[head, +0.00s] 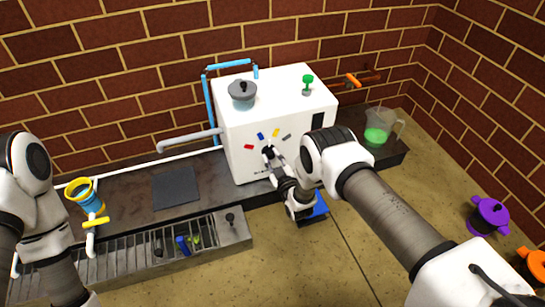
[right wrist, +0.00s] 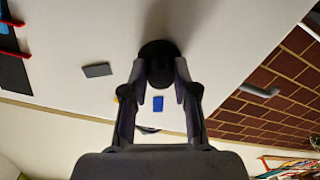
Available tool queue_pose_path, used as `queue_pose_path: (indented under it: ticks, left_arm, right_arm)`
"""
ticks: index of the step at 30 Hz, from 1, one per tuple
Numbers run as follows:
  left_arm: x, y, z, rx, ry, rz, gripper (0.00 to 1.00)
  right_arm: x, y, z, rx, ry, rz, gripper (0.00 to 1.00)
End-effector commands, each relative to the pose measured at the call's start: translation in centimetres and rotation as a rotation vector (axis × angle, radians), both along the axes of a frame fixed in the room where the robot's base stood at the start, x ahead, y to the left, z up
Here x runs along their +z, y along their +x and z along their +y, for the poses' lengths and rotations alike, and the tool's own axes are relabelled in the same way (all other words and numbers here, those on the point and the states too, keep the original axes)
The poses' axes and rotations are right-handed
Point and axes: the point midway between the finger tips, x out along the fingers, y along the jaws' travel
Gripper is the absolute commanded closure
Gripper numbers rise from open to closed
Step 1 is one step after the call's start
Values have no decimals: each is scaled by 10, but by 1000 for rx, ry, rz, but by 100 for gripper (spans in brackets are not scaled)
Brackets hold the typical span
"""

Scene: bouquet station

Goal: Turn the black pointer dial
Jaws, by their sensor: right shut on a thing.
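The black pointer dial (head: 267,152) is on the front face of a white box (head: 240,130). Red, blue, yellow and grey marks fan out above it. In the right wrist view the dial (right wrist: 158,52) is a round black knob between my fingertips. My right gripper (head: 273,160) is shut on the dial from the front; its fingers (right wrist: 159,82) also show in the right wrist view. The fingers partly cover the dial, so I cannot tell which mark its pointer faces. My left arm shows at the left edge, but its gripper is out of view.
A grey lidded pot (head: 242,97) and a green-topped knob (head: 307,83) are on top of the box. A jug of green liquid (head: 376,130) stands at right. A slotted rack (head: 140,256) lies front left. A purple pot (head: 488,215) stands far right.

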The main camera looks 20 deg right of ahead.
Motion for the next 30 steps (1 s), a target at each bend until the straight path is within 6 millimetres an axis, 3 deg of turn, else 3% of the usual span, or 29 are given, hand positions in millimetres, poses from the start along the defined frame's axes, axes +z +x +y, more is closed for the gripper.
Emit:
queue_pose_path:
  ticks: [15, 30]
  left_arm:
    - [8, -1, 0, -2, 0, 1, 60]
    - [9, -1, 0, -2, 0, 1, 60]
  right_arm:
    - [1, 1, 0, -1, -340, -11, 100]
    - [1, 1, 0, -2, -401, -15, 100]
